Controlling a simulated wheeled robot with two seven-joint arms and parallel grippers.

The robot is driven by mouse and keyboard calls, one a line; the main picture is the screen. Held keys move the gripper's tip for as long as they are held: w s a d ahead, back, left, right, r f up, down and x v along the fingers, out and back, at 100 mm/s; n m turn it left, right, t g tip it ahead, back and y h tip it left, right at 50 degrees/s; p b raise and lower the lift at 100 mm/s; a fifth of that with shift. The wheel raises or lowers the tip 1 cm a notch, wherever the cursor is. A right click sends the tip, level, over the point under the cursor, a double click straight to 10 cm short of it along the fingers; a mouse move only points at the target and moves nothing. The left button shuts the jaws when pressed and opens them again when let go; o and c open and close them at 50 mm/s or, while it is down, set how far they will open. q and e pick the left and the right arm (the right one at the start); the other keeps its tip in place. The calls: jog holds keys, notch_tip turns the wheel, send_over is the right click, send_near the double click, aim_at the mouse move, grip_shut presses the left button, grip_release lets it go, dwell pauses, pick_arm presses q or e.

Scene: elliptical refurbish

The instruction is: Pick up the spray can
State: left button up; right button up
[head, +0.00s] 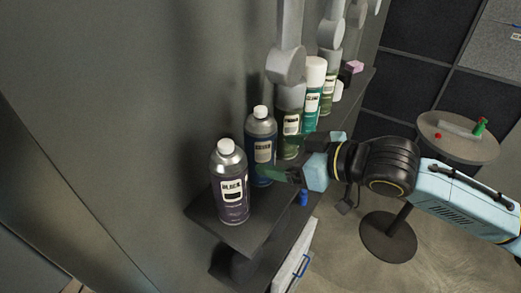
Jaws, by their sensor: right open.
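Several spray cans stand upright in a row on a dark wall shelf (240,236). The nearest is a dark purple can labelled black (231,196) with a white cap. Behind it are a blue can (260,132) with a white cap, an olive can (290,122), a green can (313,90) with a white cap and a further green-labelled can (328,98). My right gripper (285,162) reaches in from the right, open, with its fingers beside the blue and olive cans. It partly hides the lower blue can; contact cannot be told. My left gripper is not in view.
Grey round-ended fixtures (286,66) hang above the shelf and cover the olive can's top. A pink block (354,67) lies at the shelf's far end. A small blue item (304,197) is below my gripper. A round table (462,146) stands right. The wall rises behind the cans.

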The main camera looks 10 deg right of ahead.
aim_at(261, 149)
jog(key=shift+x, duration=3)
jog(key=shift+r, duration=0.2)
jog(key=shift+c, duration=0.3)
jog(key=c, duration=1.1)
jog(key=shift+r, duration=0.1)
